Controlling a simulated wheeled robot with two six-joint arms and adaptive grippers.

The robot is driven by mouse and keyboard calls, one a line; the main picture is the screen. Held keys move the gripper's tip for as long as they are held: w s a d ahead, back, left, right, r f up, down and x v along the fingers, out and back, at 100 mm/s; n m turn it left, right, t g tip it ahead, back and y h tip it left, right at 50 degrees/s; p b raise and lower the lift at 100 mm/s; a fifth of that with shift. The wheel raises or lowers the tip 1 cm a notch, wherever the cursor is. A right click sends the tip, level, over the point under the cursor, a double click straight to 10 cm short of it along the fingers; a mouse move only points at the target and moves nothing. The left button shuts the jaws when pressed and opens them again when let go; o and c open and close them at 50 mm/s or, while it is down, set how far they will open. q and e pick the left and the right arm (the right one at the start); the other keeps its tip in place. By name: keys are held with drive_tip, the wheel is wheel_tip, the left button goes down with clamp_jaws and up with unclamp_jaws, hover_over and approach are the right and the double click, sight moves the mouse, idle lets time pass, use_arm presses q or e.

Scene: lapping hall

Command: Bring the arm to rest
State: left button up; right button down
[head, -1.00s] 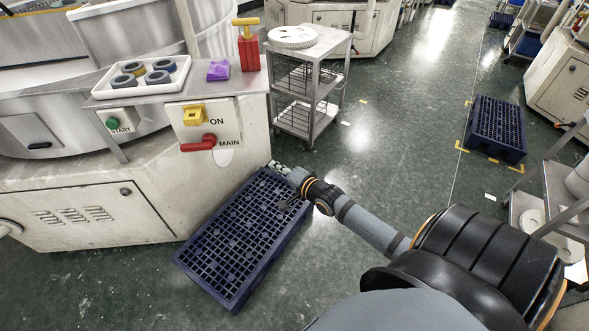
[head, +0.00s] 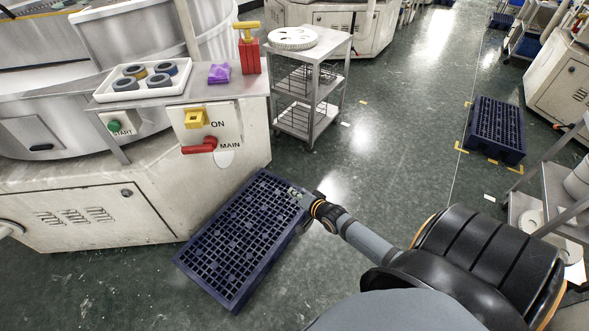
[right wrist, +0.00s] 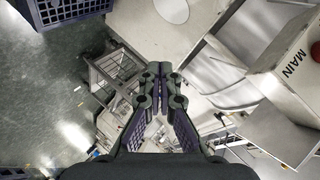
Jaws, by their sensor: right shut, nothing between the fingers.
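My right arm reaches in from the lower right in the head view. Its gripper (head: 294,192) is over the right edge of the dark blue slotted platform (head: 236,238) beside the machine. In the right wrist view the two fingers of this gripper (right wrist: 158,72) are together at their tips, with nothing held between them. It is clear of the machine's front panel (head: 213,130), which bears a red MAIN handle (head: 200,146) and a yellow switch (head: 196,118). My left gripper is not in the head view.
A metal cart (head: 318,88) stands behind. Another blue platform (head: 496,128) is at the right. The floor between is clear.

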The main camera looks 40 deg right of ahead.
idle(0.4)
drive_tip(key=s+f+n+g+h+p, duration=0.1)
drive_tip(key=s+f+n+g, duration=0.2)
drive_tip(key=s+f, duration=0.7)
drive_tip(key=s+f+n+g, duration=0.25)
drive_tip(key=s+f, duration=0.45)
drive_tip(key=f, duration=0.5)
drive_tip(key=s+a+f+n+g, duration=0.2)
drive_tip(key=s+f, duration=0.1)
drive_tip(key=s, duration=0.5)
drive_tip(key=s+a+f+n+g, duration=0.2)
drive_tip(key=s+f, duration=0.2)
drive_tip(key=s, duration=0.4)
drive_tip(key=s+a+f+n+g, duration=0.2)
drive_tip(key=s+a+f, duration=0.1)
drive_tip(key=s, duration=0.5)
drive_tip(key=shift+f+p, duration=0.3)
drive_tip(key=shift+p, duration=0.1)
